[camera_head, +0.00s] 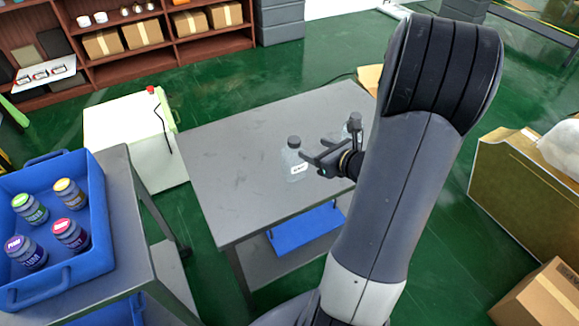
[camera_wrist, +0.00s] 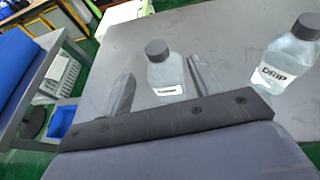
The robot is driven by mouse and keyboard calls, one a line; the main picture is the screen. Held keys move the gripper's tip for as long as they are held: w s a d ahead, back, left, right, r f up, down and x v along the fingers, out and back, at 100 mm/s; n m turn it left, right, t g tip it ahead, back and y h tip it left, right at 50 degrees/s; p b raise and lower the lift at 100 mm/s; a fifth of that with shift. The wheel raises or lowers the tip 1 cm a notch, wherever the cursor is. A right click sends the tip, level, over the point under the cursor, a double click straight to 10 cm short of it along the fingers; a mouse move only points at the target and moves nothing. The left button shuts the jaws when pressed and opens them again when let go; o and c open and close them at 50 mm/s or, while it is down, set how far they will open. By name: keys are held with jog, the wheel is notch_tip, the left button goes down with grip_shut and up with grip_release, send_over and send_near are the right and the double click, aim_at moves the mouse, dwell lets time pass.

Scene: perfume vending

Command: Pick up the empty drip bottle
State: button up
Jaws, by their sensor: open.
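A clear bottle (camera_head: 294,163) with a dark grey cap and a small white label stands upright on the grey table (camera_head: 230,140). My gripper (camera_head: 312,163) is open and empty just to the right of it, its fingers pointing at it. In the wrist view this bottle (camera_wrist: 166,78) shows between and beyond the two fingers of my gripper (camera_wrist: 160,75). A second clear bottle (camera_wrist: 288,66), labelled DRIP, stands to the right; it is partly hidden by my arm in the head view (camera_head: 354,125). I cannot tell whether either bottle holds liquid.
A blue crate (camera_head: 60,285) with several small labelled jars stands at the left. A white cabinet (camera_head: 122,125) is behind it. A blue tray (camera_head: 307,230) lies on the table's lower shelf. The left of the tabletop is clear. Cardboard boxes (camera_head: 545,300) stand at the right.

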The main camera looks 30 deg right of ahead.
aim_at(298, 144)
jog(key=shift+a+f+x, duration=0.1)
jog(key=shift+x, duration=2.35)
jog(key=shift+a+f+x, duration=0.15)
jog(key=shift+x, duration=2.3)
jog(key=shift+s, duration=0.1)
jog(key=shift+c, duration=0.2)
grip_shut()
